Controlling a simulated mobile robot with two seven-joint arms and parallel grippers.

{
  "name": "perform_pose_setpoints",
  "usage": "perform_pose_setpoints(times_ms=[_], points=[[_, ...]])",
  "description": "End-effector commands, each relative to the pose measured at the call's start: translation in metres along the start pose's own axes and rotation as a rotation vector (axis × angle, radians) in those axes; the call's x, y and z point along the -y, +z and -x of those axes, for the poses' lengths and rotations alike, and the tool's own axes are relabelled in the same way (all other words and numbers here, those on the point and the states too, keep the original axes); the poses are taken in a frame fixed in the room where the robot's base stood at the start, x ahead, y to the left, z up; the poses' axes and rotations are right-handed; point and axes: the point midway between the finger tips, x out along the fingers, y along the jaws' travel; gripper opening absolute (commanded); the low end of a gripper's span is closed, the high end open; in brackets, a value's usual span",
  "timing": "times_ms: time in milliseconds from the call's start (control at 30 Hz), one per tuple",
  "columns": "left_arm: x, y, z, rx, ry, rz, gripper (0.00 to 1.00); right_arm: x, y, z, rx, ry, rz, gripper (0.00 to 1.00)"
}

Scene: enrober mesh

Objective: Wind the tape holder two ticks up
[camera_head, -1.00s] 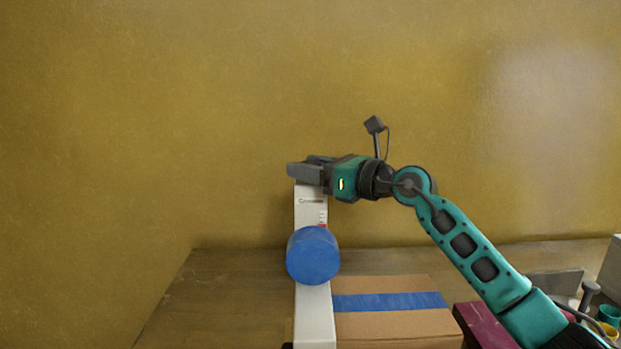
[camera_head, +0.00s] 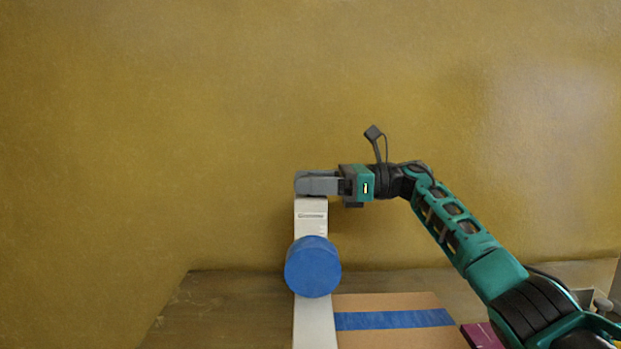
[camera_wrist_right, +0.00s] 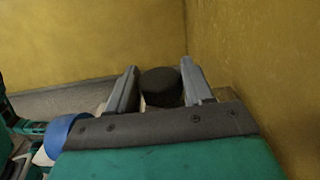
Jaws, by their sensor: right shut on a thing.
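The tape holder is a tall white column (camera_head: 312,318) with a blue tape roll (camera_head: 313,267) on its front. The blue roll also shows at the lower left in the right wrist view (camera_wrist_right: 58,136). My right gripper (camera_head: 312,183) reaches in from the right at the top of the column. In the right wrist view its fingers (camera_wrist_right: 162,90) stand on either side of a dark round knob (camera_wrist_right: 161,84), and it is shut on this knob. The fingers hide the knob in the head view. The scale below the column's label is partly covered by the roll. My left gripper is out of view.
A cardboard box (camera_head: 395,302) with a blue tape strip lies right of the column on the wooden table (camera_head: 220,305). A magenta object (camera_head: 481,336) is at the lower right. A yellow wall is behind. The table left of the column is clear.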

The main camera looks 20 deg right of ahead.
Motion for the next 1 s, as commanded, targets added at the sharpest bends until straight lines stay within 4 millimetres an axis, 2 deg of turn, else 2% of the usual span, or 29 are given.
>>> perform_pose_setpoints(times_ms=[400,867,900,1000], points=[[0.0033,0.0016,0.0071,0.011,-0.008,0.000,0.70,-0.0002,-0.0011,-0.0002,-0.004,0.085,-0.002,0.20],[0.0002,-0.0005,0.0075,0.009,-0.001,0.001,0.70,-0.0001,-0.0023,0.0000,-0.006,0.090,-0.002,0.20],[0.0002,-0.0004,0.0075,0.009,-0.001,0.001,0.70,-0.0001,-0.0024,0.0000,-0.006,0.090,-0.002,0.55],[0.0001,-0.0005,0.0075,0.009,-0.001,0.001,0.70,0.0000,-0.0020,0.0000,-0.005,0.089,-0.002,0.64]])
